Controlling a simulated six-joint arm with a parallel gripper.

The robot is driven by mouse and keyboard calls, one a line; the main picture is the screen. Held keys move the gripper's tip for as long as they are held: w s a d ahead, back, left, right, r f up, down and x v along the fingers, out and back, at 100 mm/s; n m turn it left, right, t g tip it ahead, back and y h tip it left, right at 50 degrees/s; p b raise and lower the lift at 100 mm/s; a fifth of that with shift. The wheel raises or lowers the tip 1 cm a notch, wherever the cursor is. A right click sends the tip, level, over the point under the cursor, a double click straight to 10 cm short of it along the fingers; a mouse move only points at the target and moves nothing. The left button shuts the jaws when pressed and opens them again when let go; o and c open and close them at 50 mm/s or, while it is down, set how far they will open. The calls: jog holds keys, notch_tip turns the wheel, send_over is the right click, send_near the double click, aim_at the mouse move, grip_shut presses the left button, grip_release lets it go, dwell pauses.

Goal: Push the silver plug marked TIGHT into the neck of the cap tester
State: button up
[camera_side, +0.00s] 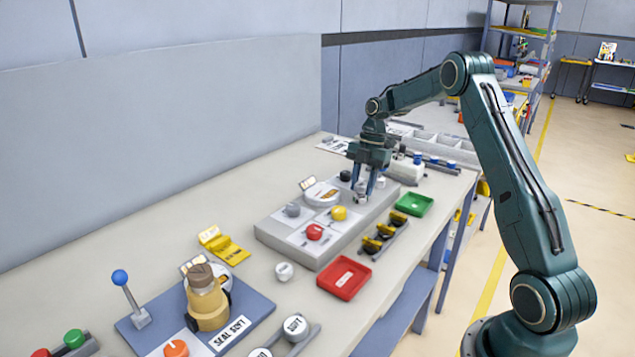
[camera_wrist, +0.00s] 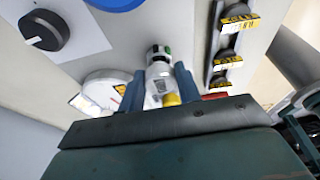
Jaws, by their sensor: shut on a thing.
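My gripper (camera_side: 362,194) points down over the far end of the grey panel block, its fingers closed around a small silver piece (camera_side: 361,198). In the wrist view the silver piece (camera_wrist: 159,70) sits between the two fingers, with a dark and green end. I cannot read TIGHT on it. A yellow body with a brown top (camera_side: 207,298) stands on a blue base (camera_side: 250,318) at the lower left, well away from my gripper. It looks like the cap tester, but I cannot be sure. Its neck opening is not visible.
The grey block (camera_side: 330,262) carries several knobs and a round gauge (camera_side: 322,193). Black-and-yellow pieces (camera_side: 372,245) line its right side. A red tray (camera_side: 344,279), a green tray (camera_side: 413,205) and a blue-balled lever (camera_side: 130,298) stand nearby. A loose silver cap (camera_side: 284,271) lies on the table.

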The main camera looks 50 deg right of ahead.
aim_at(363, 183)
jog(key=shift+f, duration=0.85)
jog(key=o, duration=1.1)
jog(key=shift+r, duration=0.1)
jog(key=shift+v, duration=3.6)
